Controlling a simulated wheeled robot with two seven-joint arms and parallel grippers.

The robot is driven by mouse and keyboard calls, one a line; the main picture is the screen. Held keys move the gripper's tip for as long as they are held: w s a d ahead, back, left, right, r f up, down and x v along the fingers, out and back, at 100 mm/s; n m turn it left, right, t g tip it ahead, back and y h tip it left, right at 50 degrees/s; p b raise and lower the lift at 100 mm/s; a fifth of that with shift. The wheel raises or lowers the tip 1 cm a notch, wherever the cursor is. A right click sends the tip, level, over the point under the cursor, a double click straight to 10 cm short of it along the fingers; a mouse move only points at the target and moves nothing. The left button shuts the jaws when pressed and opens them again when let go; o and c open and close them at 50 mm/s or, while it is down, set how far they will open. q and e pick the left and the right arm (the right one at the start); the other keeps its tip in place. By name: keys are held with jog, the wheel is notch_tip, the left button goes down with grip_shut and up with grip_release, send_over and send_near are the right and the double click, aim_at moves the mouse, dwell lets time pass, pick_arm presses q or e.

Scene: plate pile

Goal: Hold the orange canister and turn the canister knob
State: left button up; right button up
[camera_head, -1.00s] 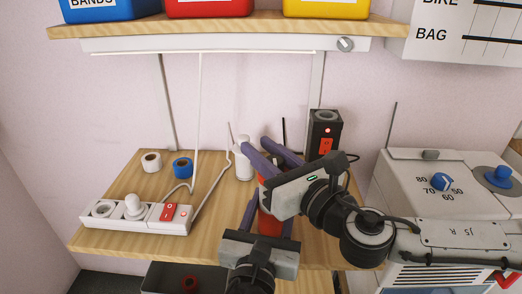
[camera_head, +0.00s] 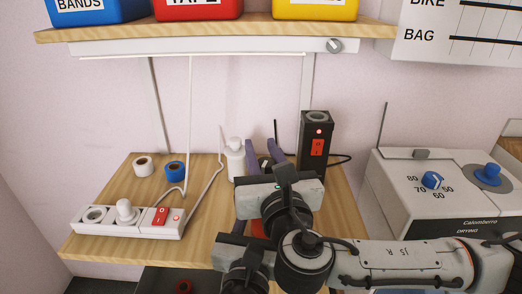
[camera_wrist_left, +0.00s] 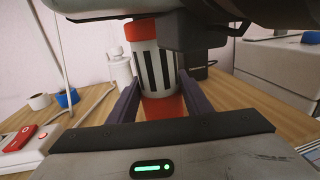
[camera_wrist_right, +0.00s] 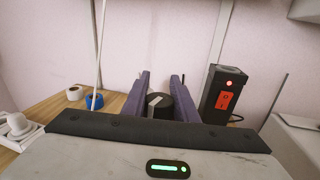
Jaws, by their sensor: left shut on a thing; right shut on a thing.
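The orange canister (camera_wrist_left: 160,108) stands upright in the left wrist view, with a white label carrying black stripes. My left gripper (camera_wrist_left: 160,100) is shut around its body, one purple finger on each side. In the head view only an orange sliver of the canister (camera_head: 257,229) shows behind my grippers. The dark canister knob (camera_wrist_right: 160,108) has a pale mark and sits between the purple fingers of my right gripper (camera_wrist_right: 160,92), which is shut on it. In the head view my right gripper (camera_head: 264,150) is above the canister, its arm coming from the right.
A black box with a red switch (camera_head: 317,146) stands close right of my right gripper. A white bottle (camera_head: 235,160) stands close left. A power strip (camera_head: 126,220) and two tape rolls (camera_head: 143,166) lie left on the wooden table. A white machine (camera_head: 400,175) is at right.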

jog(key=o, duration=1.1)
jog(key=shift+c, duration=0.2)
jog(key=shift+r, duration=0.15)
notch_tip(320, 180, up, 10)
